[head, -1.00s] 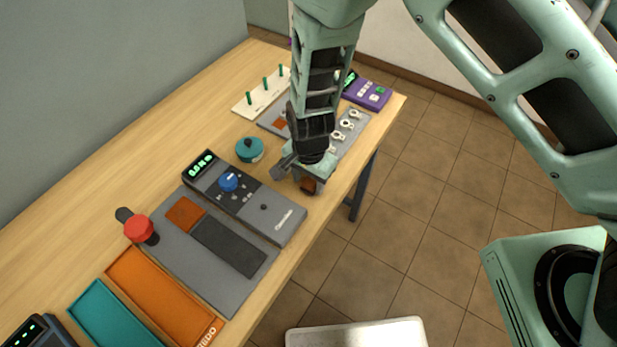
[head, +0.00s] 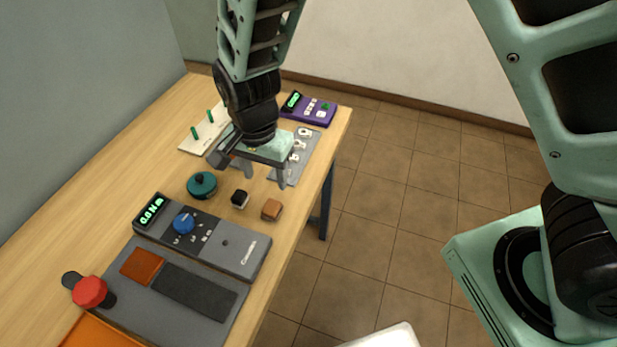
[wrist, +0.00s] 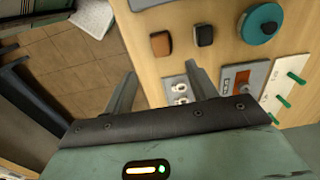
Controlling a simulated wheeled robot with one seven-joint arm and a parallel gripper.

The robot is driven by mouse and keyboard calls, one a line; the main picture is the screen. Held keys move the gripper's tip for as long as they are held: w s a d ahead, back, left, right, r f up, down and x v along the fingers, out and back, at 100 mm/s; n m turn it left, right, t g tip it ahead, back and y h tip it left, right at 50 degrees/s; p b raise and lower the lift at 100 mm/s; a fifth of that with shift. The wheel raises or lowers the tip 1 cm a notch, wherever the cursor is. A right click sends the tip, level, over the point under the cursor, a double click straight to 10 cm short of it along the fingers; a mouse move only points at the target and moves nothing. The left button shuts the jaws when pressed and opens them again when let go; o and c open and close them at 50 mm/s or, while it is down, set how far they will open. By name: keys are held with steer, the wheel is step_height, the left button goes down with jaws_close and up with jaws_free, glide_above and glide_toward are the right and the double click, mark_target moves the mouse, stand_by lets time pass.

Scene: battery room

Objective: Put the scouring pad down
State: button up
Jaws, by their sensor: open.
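A small brown block (head: 271,209), which looks like the scouring pad, rests on the wooden table near its right edge, past the grey meter. It also shows in the wrist view (wrist: 160,43). A small black block (head: 240,199) stands just left of it, apart from it. My gripper (head: 266,178) is open and empty, above the table and beyond the brown block. In the wrist view its two fingers (wrist: 160,72) are spread, with nothing between them, and the brown block lies clear of the tips.
Nearby on the table (head: 112,172) are a teal round container (head: 202,185), a grey meter (head: 232,246) with a blue knob, a white peg board (head: 192,144), a purple device (head: 309,109) and a red knob (head: 90,292). The table's right edge drops to the tiled floor.

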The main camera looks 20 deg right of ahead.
steer(key=s+d+r+n, duration=0.5)
steer(key=s+r+n, duration=0.2)
steer(key=s, duration=0.1)
steer(key=s+d+r+n, duration=0.5)
steer(key=s+r+n, duration=0.2)
steer(key=s+n, duration=0.1)
steer(key=shift+s+r+y, duration=0.25)
steer(key=shift+s+y, duration=0.05)
steer(key=shift+s, duration=0.5)
steer(key=shift+f+b, duration=0.85)
